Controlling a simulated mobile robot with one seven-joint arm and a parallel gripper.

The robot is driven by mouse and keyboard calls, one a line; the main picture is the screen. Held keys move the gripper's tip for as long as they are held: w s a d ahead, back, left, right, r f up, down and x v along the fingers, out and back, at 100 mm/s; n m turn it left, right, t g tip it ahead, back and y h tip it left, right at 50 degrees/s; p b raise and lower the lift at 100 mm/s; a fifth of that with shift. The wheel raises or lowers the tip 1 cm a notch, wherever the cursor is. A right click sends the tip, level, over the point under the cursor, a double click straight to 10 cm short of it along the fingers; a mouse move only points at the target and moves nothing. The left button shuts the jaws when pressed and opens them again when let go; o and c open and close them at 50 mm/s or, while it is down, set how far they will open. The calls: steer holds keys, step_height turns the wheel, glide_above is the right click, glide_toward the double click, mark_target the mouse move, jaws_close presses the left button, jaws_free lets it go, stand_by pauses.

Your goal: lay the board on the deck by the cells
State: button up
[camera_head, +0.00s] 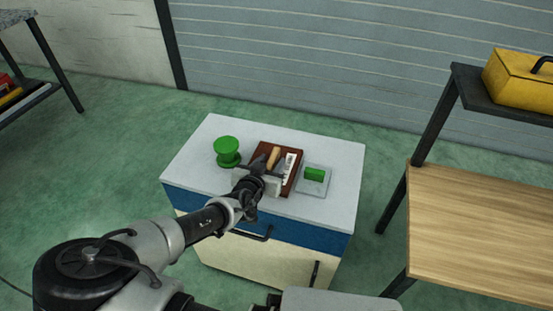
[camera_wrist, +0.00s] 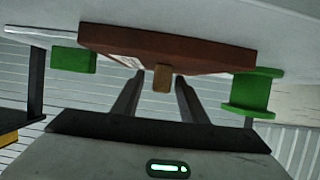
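A brown slab (camera_head: 297,156), which looks like the deck, lies on the cabinet top and also shows in the wrist view (camera_wrist: 120,40). On it are a tan block (camera_head: 274,156), seen in the wrist view (camera_wrist: 162,79), and a white strip with dark marks (camera_head: 290,168). A small green block (camera_head: 315,174) sits on a pale grey plate (camera_head: 312,188) right of the slab; the wrist view shows the block too (camera_wrist: 73,60). I cannot tell for certain which pieces are the board and cells. My gripper (camera_wrist: 161,76) is open over the slab's near side, its fingertips either side of the tan block; contact is unclear.
A green spool (camera_head: 227,150) stands left of the slab. The white cabinet top (camera_head: 335,152) is bare at its right and back. A wooden bench (camera_head: 480,220) with a raised shelf holding a yellow toolbox (camera_head: 520,78) stands at right. Another table (camera_head: 18,22) stands far left.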

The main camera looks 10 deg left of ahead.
steer(key=shift+s, duration=0.1)
steer(key=shift+c, duration=0.4)
jaws_close()
